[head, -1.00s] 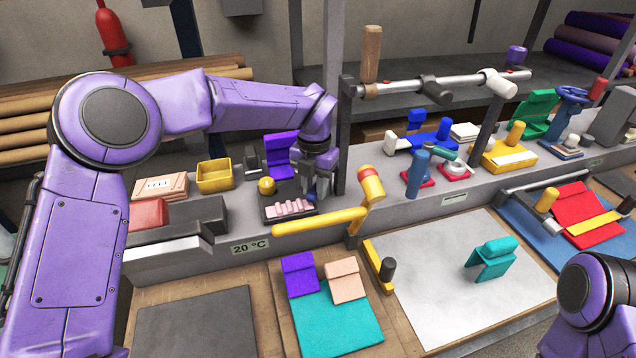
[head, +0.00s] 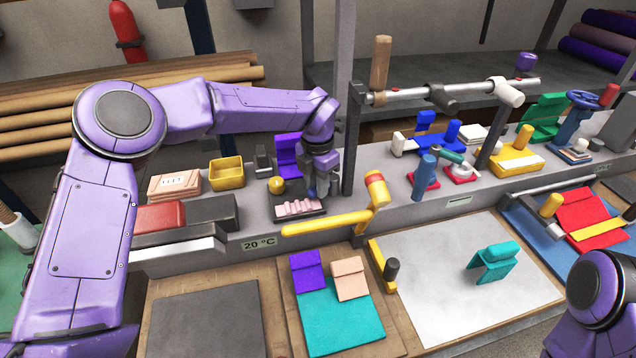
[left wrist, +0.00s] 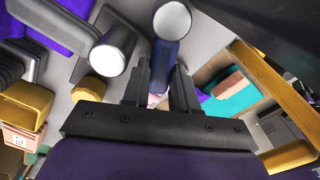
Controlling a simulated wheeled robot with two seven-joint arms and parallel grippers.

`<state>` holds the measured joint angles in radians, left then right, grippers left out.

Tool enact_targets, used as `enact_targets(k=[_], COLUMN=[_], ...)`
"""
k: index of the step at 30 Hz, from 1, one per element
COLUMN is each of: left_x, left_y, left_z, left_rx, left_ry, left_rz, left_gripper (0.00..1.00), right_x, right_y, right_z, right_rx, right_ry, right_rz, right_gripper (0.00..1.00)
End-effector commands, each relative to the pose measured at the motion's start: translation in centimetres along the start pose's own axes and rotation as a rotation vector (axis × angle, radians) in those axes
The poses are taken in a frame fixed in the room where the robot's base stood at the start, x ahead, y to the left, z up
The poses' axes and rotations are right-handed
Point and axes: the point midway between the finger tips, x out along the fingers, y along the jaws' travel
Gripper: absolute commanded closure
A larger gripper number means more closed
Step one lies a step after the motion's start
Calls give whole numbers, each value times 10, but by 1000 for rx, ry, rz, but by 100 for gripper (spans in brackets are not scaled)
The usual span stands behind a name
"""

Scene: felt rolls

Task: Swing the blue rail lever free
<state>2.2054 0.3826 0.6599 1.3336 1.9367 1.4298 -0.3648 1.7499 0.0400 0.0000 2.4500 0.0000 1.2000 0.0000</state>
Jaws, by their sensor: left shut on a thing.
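My left gripper (head: 319,188) is low at the back of the bench, just left of the dark upright post. In the left wrist view, its two dark jaws (left wrist: 160,88) are closed on either side of a blue cylinder with a pale round end, which I take as the blue rail lever (left wrist: 170,48). In the head view only a small blue bit of the lever (head: 311,192) shows beside the fingers; my wrist hides the rest. My right gripper is out of view.
The dark post (head: 352,140) stands close on the right of my left gripper. A yellow bar lever (head: 326,224) crosses in front. A second grey cylinder (left wrist: 111,48) is beside the blue one.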

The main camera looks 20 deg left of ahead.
Motion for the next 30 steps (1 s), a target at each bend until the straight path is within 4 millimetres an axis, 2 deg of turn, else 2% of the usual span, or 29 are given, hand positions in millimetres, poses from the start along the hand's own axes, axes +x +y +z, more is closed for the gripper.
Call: enact_targets(k=[2,3,5,20,23,26,30], left_x=[-3,-3,-3,-2,1,6,6], left_y=[2,2,2,4,2,-4,-19], left_z=[2,2,2,0,0,1,6], left_rx=[6,6,5,-3,-30,-137,-392], left_ry=[-8,-8,-8,-5,-5,-7,-9], left_rz=[6,6,6,7,10,14,16], left_gripper=[100,66,47,47,47,47,47], right_x=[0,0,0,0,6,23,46], right_y=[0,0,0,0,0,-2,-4], right_z=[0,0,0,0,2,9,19], right_rx=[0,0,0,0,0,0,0], right_ry=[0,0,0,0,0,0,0], right_rz=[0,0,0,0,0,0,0], right_gripper=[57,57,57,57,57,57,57])
